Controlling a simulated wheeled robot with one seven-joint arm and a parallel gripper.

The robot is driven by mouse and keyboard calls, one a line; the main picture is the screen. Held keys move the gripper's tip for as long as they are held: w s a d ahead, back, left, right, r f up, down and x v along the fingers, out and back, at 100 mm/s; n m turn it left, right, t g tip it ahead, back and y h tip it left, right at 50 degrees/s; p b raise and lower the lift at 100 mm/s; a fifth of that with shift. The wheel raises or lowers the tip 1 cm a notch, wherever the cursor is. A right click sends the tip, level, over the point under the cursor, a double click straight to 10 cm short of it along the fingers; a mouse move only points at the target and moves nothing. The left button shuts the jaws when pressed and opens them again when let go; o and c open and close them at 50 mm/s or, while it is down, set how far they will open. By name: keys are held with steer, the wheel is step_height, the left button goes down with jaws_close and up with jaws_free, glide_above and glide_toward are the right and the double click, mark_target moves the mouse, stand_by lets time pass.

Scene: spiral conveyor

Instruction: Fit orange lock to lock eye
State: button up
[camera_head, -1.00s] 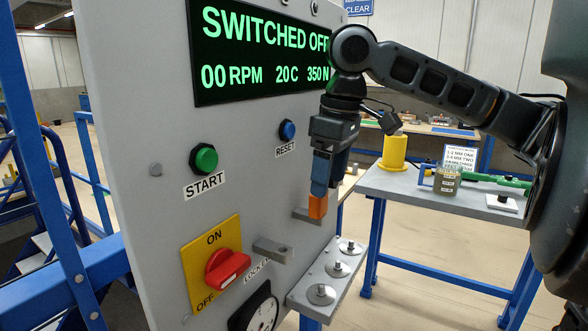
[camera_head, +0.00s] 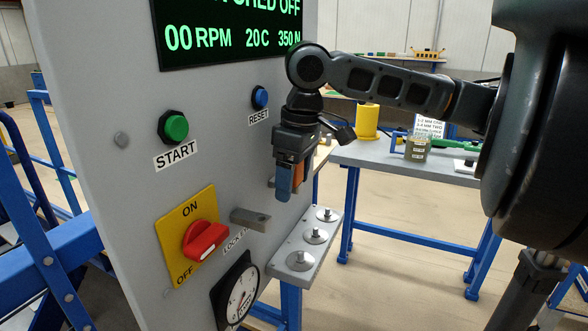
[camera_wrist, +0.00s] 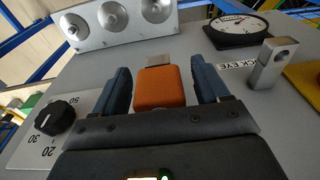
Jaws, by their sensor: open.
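The orange lock (camera_wrist: 160,87) sits between the two blue fingers of my gripper (camera_wrist: 162,76) in the wrist view, with a gap on each side. A short grey metal piece shows beyond its far end. In the head view the lock (camera_head: 299,172) is partly hidden behind a finger of my gripper (camera_head: 290,186). My gripper is open around the lock. The lock eye (camera_head: 250,219) is a grey metal bracket on the panel, left of and below my gripper; in the wrist view the lock eye (camera_wrist: 271,62) stands at the right, with a hole near its end.
The panel carries a red switch (camera_head: 205,240) on a yellow plate, a green START button (camera_head: 175,127), a blue RESET button (camera_head: 260,98) and a round gauge (camera_head: 237,294). A grey shelf (camera_head: 281,251) with metal discs juts out below my gripper. A workbench (camera_head: 400,163) stands behind.

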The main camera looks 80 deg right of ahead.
steer(key=shift+r, duration=0.1)
steer(key=c, duration=1.2)
